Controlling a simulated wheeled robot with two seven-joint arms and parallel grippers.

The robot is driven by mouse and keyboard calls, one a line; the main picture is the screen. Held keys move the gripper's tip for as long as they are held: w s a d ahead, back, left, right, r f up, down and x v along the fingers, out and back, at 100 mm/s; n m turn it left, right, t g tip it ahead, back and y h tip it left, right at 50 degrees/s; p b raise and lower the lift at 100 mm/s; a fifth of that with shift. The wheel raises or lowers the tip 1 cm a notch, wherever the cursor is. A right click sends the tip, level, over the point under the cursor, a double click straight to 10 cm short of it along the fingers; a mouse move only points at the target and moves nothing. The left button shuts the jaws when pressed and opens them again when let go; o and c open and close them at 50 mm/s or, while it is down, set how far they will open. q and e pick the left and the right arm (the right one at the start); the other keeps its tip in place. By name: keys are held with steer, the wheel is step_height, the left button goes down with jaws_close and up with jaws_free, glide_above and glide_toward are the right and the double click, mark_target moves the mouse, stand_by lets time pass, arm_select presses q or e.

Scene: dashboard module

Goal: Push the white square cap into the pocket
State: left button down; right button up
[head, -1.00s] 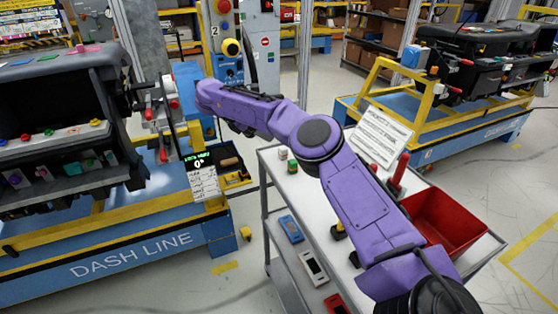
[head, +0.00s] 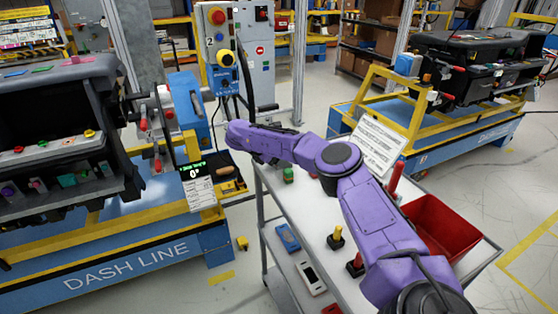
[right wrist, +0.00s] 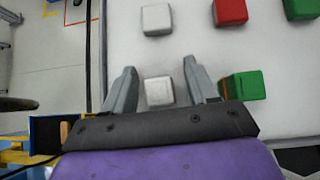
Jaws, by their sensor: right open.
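In the right wrist view, a white square cap (right wrist: 159,91) lies on a pale surface between the two grey fingers of my right gripper (right wrist: 159,66). The fingers are spread, with a gap on both sides of the cap. Another white cap (right wrist: 156,19) lies farther up. In the head view my purple right arm reaches over the cart (head: 310,215) and hides most of the caps and the gripper's fingers. A black dashboard module (head: 75,125) stands at the left. I cannot tell which of its recesses is the pocket. My left gripper is not in view.
A green cap (right wrist: 243,86) sits close to the right finger. A red cap (right wrist: 230,11) and another green one (right wrist: 302,9) lie farther off. The cart also carries a red bin (head: 440,225) and a white sheet (head: 378,145). A second dashboard (head: 480,60) stands behind.

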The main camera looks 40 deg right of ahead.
steer(key=c, duration=1)
steer(key=shift+a+r, duration=0.1)
